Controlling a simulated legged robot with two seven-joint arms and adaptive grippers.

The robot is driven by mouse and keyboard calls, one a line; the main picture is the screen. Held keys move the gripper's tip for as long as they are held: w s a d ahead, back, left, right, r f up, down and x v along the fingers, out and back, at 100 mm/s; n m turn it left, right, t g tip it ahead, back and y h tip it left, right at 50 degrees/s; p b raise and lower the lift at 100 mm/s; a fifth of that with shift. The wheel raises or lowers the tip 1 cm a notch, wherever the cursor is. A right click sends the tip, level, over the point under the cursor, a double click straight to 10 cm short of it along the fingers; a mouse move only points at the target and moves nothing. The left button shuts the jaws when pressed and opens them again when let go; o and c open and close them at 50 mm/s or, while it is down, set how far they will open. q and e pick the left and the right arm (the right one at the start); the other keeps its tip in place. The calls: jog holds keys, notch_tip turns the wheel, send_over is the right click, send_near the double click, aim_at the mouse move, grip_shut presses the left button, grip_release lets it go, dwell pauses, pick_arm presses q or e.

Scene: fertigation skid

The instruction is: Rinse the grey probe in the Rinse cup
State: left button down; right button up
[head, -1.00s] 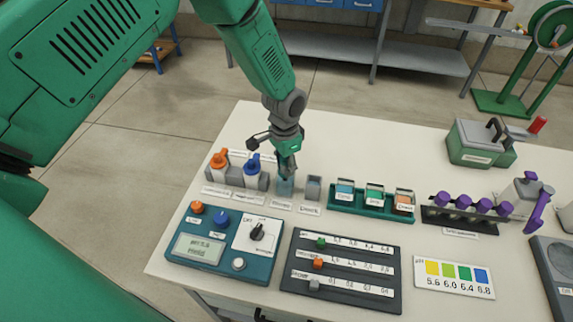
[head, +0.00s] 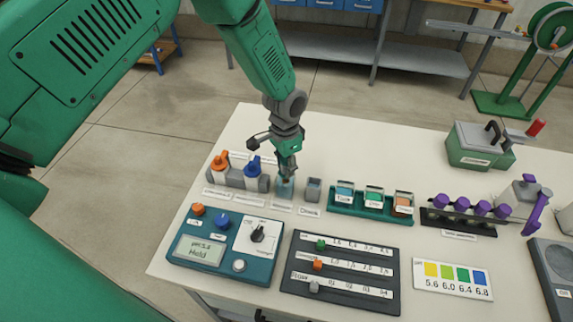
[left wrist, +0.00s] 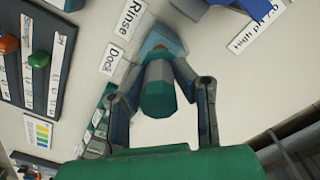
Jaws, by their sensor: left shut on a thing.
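My left gripper (head: 287,170) is shut on the grey probe and points down at the Rinse cup (head: 285,190). In the left wrist view the probe (left wrist: 158,92) shows as a grey-green cylinder between the two fingers (left wrist: 160,105). Its lower end points into the clear bluish Rinse cup (left wrist: 165,40), beside the "Rinse" label. How deep the tip sits is hidden by the gripper and the probe body. The empty-looking grey Dock (head: 313,190) stands just right of the cup. My right gripper is not in view.
A green rack (head: 358,211) of small cups stands to the right. A meter (head: 213,262) and a slider panel (head: 341,292) lie in front. The table behind the cup is clear.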

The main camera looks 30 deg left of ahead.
pick_arm(q)
jog(key=shift+f, duration=0.5)
jog(key=shift+r, duration=0.1)
jog(key=shift+r+p, duration=0.5)
jog(key=shift+r, duration=0.25)
jog(key=shift+f, duration=0.1)
jog(key=shift+f+b, duration=0.55)
jog(key=shift+f, duration=0.2)
jog(key=shift+r, duration=0.15)
